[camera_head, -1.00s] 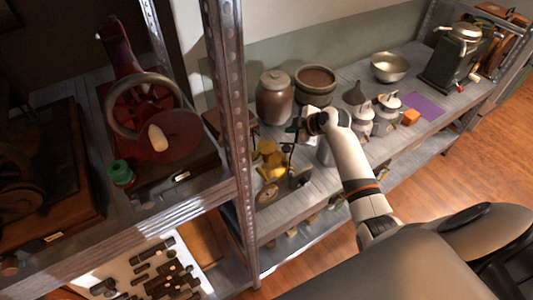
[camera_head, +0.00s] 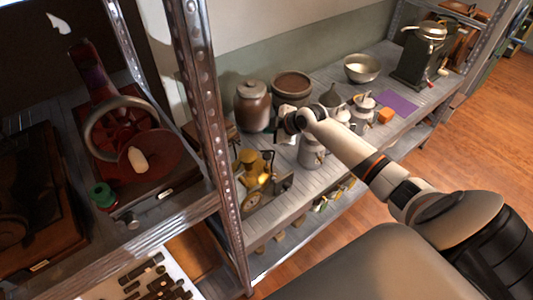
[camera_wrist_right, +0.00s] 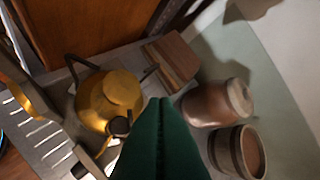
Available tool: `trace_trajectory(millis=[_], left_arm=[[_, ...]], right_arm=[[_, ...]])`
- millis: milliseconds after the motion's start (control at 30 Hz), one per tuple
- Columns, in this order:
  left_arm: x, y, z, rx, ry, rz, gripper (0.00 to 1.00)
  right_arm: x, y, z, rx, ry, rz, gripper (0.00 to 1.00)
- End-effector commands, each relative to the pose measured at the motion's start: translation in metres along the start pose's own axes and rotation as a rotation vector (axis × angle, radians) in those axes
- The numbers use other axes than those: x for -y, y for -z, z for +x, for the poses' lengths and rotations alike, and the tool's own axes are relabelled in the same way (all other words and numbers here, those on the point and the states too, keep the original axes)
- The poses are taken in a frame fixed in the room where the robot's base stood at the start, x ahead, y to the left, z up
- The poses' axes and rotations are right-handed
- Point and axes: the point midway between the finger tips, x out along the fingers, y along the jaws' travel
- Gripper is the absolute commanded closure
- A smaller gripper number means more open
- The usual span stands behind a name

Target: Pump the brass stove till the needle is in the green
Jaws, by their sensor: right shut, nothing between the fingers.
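The brass stove (camera_head: 254,160) stands on the grey shelf, just right of the metal upright. Its pale round gauge (camera_head: 252,201) is at its front left; the needle is too small to read. In the right wrist view the stove's round golden body (camera_wrist_right: 110,97) has dark bent arms around it, and a dark round knob (camera_wrist_right: 120,126) sits at its edge. My right gripper (camera_head: 281,131) is above and behind the stove to the right, empty. Its green fingers (camera_wrist_right: 160,102) are pressed together, apart from the stove as far as I can tell. My left gripper is out of view.
A lidded brown jar (camera_head: 252,107) and an open brown crock (camera_head: 291,88) stand behind my right gripper. Several grey milk cans (camera_head: 312,153) stand under and beside my right forearm. The shelf upright (camera_head: 205,110) rises close left of the stove.

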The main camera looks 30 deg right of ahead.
Motion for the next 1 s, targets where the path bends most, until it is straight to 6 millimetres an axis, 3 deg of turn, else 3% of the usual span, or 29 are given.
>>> trace_trajectory(millis=[567,1000], left_arm=[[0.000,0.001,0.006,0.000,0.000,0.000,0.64],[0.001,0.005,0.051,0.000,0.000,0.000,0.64]], right_arm=[[-0.005,0.005,0.005,-0.001,-0.003,0.005,1.00],[-0.035,0.034,0.044,-0.001,-0.003,0.004,1.00]])
